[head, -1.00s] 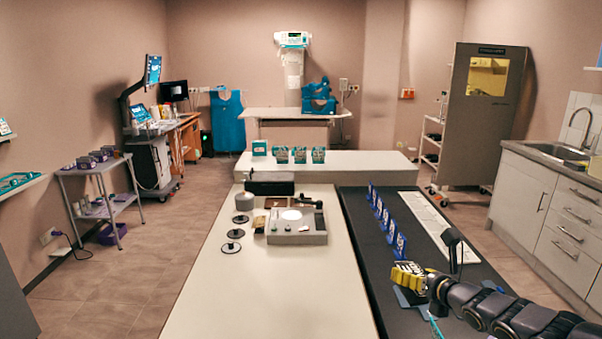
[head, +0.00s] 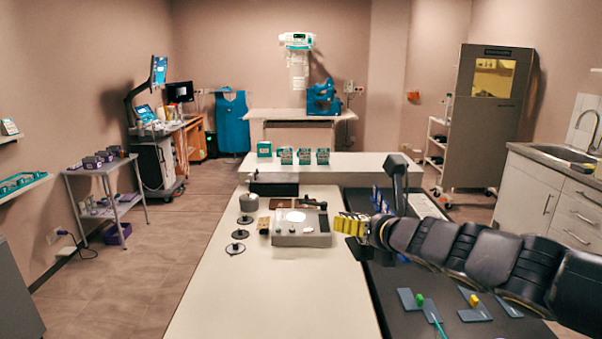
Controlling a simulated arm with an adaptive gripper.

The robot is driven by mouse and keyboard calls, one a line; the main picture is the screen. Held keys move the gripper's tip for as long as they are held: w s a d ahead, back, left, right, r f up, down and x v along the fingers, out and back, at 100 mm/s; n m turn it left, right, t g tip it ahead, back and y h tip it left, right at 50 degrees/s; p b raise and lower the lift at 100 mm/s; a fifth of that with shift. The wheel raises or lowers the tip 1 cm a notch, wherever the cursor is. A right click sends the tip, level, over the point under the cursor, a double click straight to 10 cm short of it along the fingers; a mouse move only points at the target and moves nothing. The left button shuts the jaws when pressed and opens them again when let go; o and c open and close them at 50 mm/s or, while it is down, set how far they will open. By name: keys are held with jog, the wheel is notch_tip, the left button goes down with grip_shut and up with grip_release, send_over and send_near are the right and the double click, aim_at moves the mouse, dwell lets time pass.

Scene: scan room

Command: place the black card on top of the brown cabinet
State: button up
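My gripper (head: 347,226), with yellow fingers, is over the boundary between the pale tabletop and the black mat, just right of the grey device. A dark flat piece (head: 357,249) shows just below the fingers; I cannot tell whether it is held or is the black card. The finger gap is not clear. Dark slate-coloured cards (head: 410,299) lie on the black mat at the lower right, with small green and yellow pieces on them. An orange-brown wooden cabinet (head: 193,141) stands by the back left wall; a small brown item lies behind the grey device.
The grey device (head: 301,238) stands on the pale table (head: 230,300), with several black discs (head: 236,249) on its left. Teal boxes (head: 304,156) stand in a row farther back. The front of the pale table is clear.

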jog(key=shift+s+a+f+m+h, duration=0.1)
jog(key=shift+a+f+m+h, duration=0.15)
jog(key=shift+f+m+h, duration=0.3)
jog(key=shift+a+f+m+h, duration=0.25)
jog(key=shift+f+h, duration=0.1)
jog(key=shift+f, duration=0.25)
jog(key=shift+f+m+t+h, duration=0.15)
jog(key=shift+m+t+h, duration=0.15)
jog(key=shift+m+h, duration=0.15)
jog(key=shift+d+m+h, duration=0.15)
jog(key=shift+m+h, duration=0.4)
jog(key=shift+h, duration=0.2)
jog(key=shift+r+m+h, duration=0.4)
jog(key=shift+m+h, duration=0.1)
jog(key=shift+h, duration=0.1)
jog(key=shift+w+d+r+m+h, duration=0.1)
jog(key=shift+d+r+m+h, duration=0.1)
jog(key=shift+r+m+h, duration=0.35)
jog(key=shift+w+d+r+m+h, duration=0.1)
jog(key=shift+d+r+m+h, duration=0.05)
jog(key=shift+r+m+h, duration=0.4)
jog(key=shift+w+d+f, duration=0.15)
jog(key=shift+w+f, duration=0.05)
jog(key=shift+f, duration=0.1)
notch_tip(320, 180, down, 10)
jog(key=w+n+y, duration=0.2)
jog(key=n+y, duration=0.1)
jog(key=shift+y, duration=0.3)
jog(key=v, duration=0.5)
